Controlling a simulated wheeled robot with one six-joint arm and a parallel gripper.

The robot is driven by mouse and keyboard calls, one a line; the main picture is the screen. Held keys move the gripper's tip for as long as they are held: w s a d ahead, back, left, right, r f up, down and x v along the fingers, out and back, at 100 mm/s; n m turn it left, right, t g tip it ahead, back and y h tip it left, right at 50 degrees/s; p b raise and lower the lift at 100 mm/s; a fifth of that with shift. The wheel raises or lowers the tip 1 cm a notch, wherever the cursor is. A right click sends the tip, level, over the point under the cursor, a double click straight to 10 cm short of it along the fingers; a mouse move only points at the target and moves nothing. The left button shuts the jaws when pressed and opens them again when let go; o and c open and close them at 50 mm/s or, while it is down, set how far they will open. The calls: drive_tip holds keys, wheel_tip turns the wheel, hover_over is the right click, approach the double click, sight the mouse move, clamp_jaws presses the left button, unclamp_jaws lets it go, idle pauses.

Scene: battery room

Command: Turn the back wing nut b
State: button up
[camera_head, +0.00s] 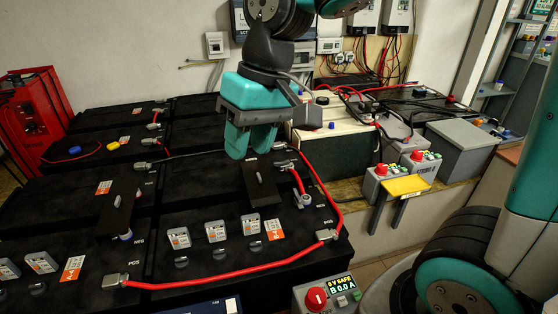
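My gripper (249,152) points down over the back part of the black battery (205,180) in the middle of the picture. Its two teal fingers stand side by side, and the gap between their tips cannot be made out. No back wing nut b can be told apart for sure; the fingers may hide it. A raised black plate with a small light metal piece (259,177) stands just below and in front of the fingertips. A similar upright piece (117,201) stands on the battery to the left. Grey cable clamps (280,146) show right of the fingers.
Red cables (225,277) run across the batteries and along the right edge. A control box with a red knob (318,297) stands at the front. Grey button boxes (385,183) and a yellow-topped piece (404,186) stand on the right ledge. A red cabinet (33,115) stands far left.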

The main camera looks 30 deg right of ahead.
drive_tip(key=w+d+f+m+h+b, duration=0.1)
drive_tip(key=w+d+m, duration=0.2)
drive_tip(key=w, duration=0.5)
drive_tip(key=w+d+f+m+b, duration=0.15)
drive_tip(key=w+m, duration=0.25)
drive_tip(key=w, duration=0.4)
drive_tip(key=m+h+b, duration=0.2)
drive_tip(key=m+b, duration=0.2)
drive_tip(key=m, duration=1.3)
hover_over(283, 165)
wheel_tip(283, 165, down, 15)
drive_tip(key=shift+g, duration=0.3)
drive_tip(key=f, duration=1.6)
drive_tip(key=shift+w+a+f, duration=0.1)
drive_tip(key=shift+w+f, duration=0.2)
drive_tip(key=shift+w, duration=0.05)
clamp_jaws()
